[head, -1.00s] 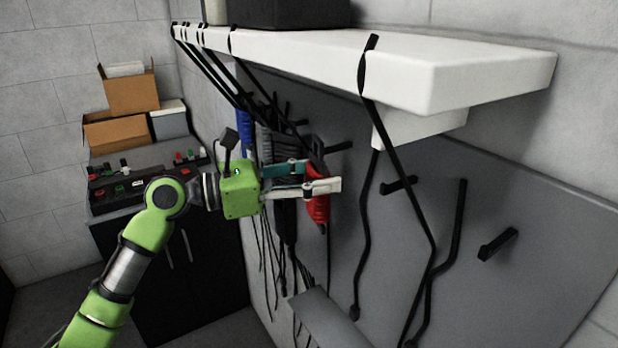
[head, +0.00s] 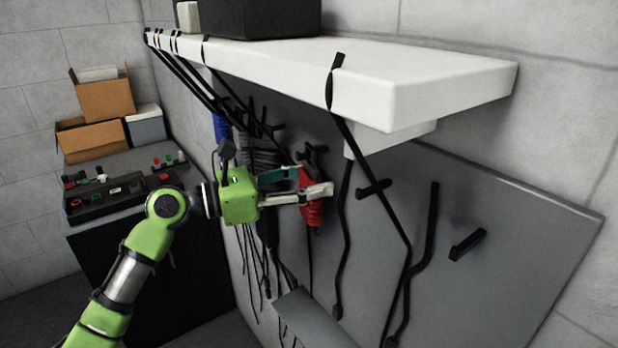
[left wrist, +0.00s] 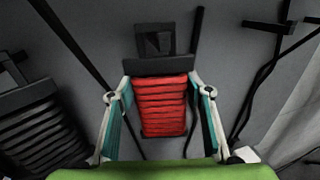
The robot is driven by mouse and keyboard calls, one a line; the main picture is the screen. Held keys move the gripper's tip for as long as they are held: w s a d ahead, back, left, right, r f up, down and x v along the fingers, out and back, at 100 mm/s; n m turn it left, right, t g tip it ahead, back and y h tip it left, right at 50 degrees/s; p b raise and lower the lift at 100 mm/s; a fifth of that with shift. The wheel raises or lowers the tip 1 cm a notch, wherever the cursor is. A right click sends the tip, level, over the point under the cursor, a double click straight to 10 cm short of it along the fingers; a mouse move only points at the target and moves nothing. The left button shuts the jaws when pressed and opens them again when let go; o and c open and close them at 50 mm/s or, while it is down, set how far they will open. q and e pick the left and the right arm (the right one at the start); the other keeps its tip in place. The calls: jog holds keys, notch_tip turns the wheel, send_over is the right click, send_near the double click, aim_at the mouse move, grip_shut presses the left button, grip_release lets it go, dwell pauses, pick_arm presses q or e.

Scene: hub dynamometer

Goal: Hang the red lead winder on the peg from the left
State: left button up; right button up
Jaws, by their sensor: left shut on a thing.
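The red lead winder (head: 311,207) is upright close to the grey wall panel, with a black top part and a thin lead hanging below. My left gripper (head: 316,186) is shut on its sides. In the left wrist view, the red ribbed body (left wrist: 163,105) sits between the two fingers. Its black top frame (left wrist: 155,41) shows a squarish opening with something dark in it. In the head view a black peg (head: 316,150) appears right at the winder's top. I cannot tell whether the peg passes through the frame. My right gripper is not in view.
A white shelf (head: 440,85) with black straps (head: 373,170) overhangs the panel (head: 520,215). Grey-black winders (head: 264,160) and a blue one (head: 221,127) hang left of the red one. Bare pegs (head: 467,244) stick out at right. A dark cabinet (head: 150,270) stands at left.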

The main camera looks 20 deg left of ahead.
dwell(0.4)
pick_arm(q)
jog(key=o, duration=1.2)
jog(key=shift+o, duration=0.8)
